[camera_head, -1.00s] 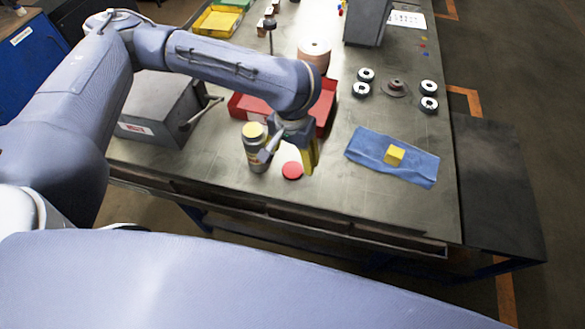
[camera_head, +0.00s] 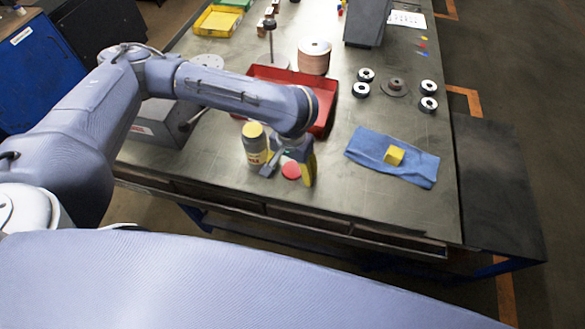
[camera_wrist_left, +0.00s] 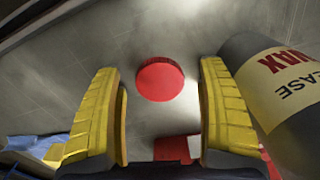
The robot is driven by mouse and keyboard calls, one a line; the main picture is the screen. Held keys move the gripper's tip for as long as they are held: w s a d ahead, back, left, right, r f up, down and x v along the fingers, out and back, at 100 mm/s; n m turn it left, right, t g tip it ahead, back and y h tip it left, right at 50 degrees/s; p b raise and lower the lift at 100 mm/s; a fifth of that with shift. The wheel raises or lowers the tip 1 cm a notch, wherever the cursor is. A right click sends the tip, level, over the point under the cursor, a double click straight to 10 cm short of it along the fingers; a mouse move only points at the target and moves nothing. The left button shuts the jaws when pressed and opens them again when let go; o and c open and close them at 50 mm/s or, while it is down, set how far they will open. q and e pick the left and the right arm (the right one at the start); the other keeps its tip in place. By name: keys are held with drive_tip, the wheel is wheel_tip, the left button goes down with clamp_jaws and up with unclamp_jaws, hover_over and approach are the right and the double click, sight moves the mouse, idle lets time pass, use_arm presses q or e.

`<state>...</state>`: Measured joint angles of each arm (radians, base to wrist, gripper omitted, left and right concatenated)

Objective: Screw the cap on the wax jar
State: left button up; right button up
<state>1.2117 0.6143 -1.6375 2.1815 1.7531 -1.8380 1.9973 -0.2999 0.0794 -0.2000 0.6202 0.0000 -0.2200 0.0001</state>
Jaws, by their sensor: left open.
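The wax jar (camera_head: 257,146) stands upright on the bench near its front edge, with a yellow top and a label. In the left wrist view the jar (camera_wrist_left: 285,95) is at the right, outside the finger there, and its label shows "WAX". The red cap (camera_head: 291,171) lies flat on the bench just right of the jar. My left gripper (camera_head: 290,166) is above the cap, pointing down, open and empty. In the left wrist view the cap (camera_wrist_left: 160,79) shows between and beyond the two yellow fingers. My right gripper is not in view.
A red tray (camera_head: 330,107) lies behind the jar. A blue cloth (camera_head: 420,167) with a yellow block (camera_head: 394,155) on it lies to the right. A grey box (camera_head: 160,124) stands at the left. Several discs lie at the back right. Bench between cap and cloth is clear.

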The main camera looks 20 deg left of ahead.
sight(292, 170)
use_arm(q)
drive_tip(key=shift+c, duration=0.3)
drive_tip(key=c, duration=0.9)
drive_tip(key=shift+r, duration=0.1)
wheel_tip(292, 170, up, 20)
idle(0.7)
idle(0.3)
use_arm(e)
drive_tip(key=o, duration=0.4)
